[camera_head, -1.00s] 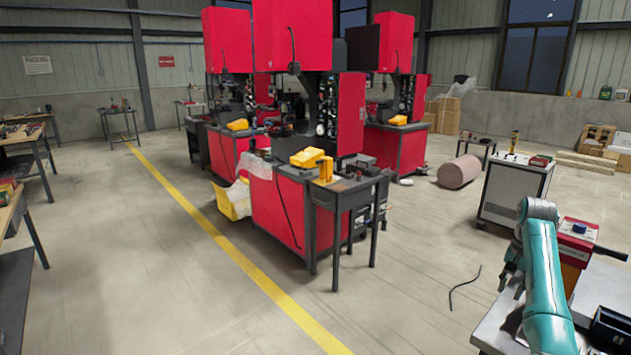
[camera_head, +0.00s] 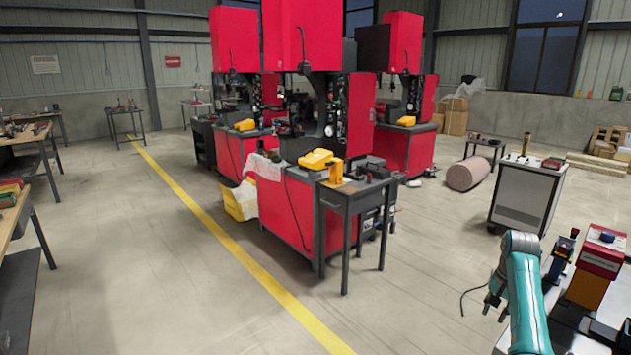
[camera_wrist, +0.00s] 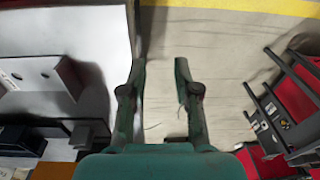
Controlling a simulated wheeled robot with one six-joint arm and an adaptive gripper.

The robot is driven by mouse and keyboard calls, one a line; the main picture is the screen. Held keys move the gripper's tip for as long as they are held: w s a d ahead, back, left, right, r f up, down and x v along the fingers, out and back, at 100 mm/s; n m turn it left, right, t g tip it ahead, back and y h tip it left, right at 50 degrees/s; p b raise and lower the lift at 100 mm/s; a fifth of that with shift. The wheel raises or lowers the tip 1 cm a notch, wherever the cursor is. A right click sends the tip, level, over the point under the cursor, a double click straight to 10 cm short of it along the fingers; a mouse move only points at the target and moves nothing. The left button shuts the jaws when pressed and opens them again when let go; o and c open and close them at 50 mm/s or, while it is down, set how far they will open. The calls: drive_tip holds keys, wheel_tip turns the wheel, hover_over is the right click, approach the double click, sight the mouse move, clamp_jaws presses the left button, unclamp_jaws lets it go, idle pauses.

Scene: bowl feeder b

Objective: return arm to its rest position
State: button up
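My teal arm (camera_head: 526,300) shows at the lower right of the head view, bent, with its upper joint raised beside the workbench. My gripper (camera_head: 490,303) hangs at the left side of the arm, over the floor just off the bench's left side, and is small there. In the wrist view my gripper (camera_wrist: 160,68) has its two fingers apart, with only bare floor seen between them. Nothing is held.
In the wrist view a white surface (camera_wrist: 60,30) lies left of the fingers and a dark-framed table (camera_wrist: 285,110) lies right. In the head view a red-topped box (camera_head: 602,250) stands close right of my arm. A grey cabinet (camera_head: 524,198) stands behind. Floor to the left is open.

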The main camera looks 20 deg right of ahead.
drive_tip(key=s+a+f+n+t+h, duration=0.1)
drive_tip(key=a+f+n+t, duration=0.1)
drive_tip(key=a+f, duration=0.75)
drive_tip(key=s+a+f+n+t+h, duration=0.1)
drive_tip(key=a+f, duration=0.6)
drive_tip(key=f, duration=0.5)
drive_tip(key=s+a+f+n+t, duration=0.1)
drive_tip(key=s+a+f+t, duration=0.1)
drive_tip(key=s+a+f, duration=0.35)
drive_tip(key=s+a+f+n+t, duration=0.1)
drive_tip(key=s+a+f+n, duration=0.15)
drive_tip(key=s+a, duration=0.6)
drive_tip(key=s+a+r+n+t, duration=0.1)
drive_tip(key=s+a+r+t, duration=0.15)
drive_tip(key=s+a, duration=0.5)
drive_tip(key=s+a+r+n+t, duration=0.2)
drive_tip(key=s+a+r, duration=0.3)
drive_tip(key=s, duration=0.4)
drive_tip(key=s+a+r+n+t+y, duration=0.1)
drive_tip(key=s+a+r, duration=0.2)
drive_tip(key=s+r, duration=0.4)
drive_tip(key=s+a+r+n+t+y, duration=0.1)
drive_tip(key=s+r, duration=0.6)
drive_tip(key=r, duration=0.7)
drive_tip(key=shift+a+n+t, duration=0.55)
drive_tip(key=shift+a+t, duration=0.2)
drive_tip(key=shift+a, duration=0.25)
drive_tip(key=shift+s, duration=0.1)
